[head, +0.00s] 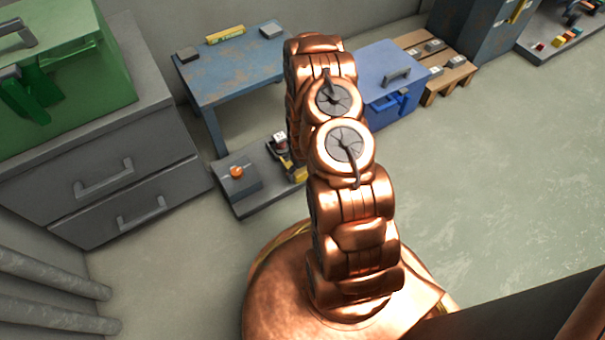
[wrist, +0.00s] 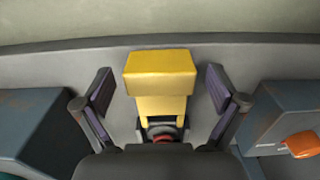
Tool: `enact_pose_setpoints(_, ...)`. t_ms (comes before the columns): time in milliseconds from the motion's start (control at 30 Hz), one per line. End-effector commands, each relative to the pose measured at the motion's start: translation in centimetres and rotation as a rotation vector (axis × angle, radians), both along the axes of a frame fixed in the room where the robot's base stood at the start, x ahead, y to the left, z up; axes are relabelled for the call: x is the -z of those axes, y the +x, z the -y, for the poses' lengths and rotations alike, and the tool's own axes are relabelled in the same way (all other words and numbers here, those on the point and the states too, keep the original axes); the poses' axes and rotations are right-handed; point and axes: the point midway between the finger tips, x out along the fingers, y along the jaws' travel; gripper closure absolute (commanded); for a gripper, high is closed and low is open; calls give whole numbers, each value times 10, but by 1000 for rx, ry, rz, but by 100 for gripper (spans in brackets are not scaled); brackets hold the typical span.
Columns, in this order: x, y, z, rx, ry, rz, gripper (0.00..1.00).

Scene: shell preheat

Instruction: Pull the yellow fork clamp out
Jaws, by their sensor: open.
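The yellow fork clamp (wrist: 160,75) stands in the middle of the wrist view, a yellow block with legs reaching down around a dark part with some red. My gripper (wrist: 158,92) is open, with one finger on each side of the clamp and a visible gap on both sides. In the head view a bit of yellow (head: 298,174) shows beside my arm at the low grey platform, and my arm hides most of that spot and my gripper.
The grey platform (head: 250,208) carries a dark box with an orange knob (head: 236,171). A blue table (head: 235,75), grey drawers (head: 110,180) and a blue toolbox (head: 385,75) stand around it. The floor at right is clear.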

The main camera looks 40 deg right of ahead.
Motion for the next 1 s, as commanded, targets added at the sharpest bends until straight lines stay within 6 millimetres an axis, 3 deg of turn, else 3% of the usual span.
enact_pose_setpoints(700,-86,0,0,0,-1,2,4)
enact_pose_setpoints(1000,-107,-1,-1,-1,0,-1,4)
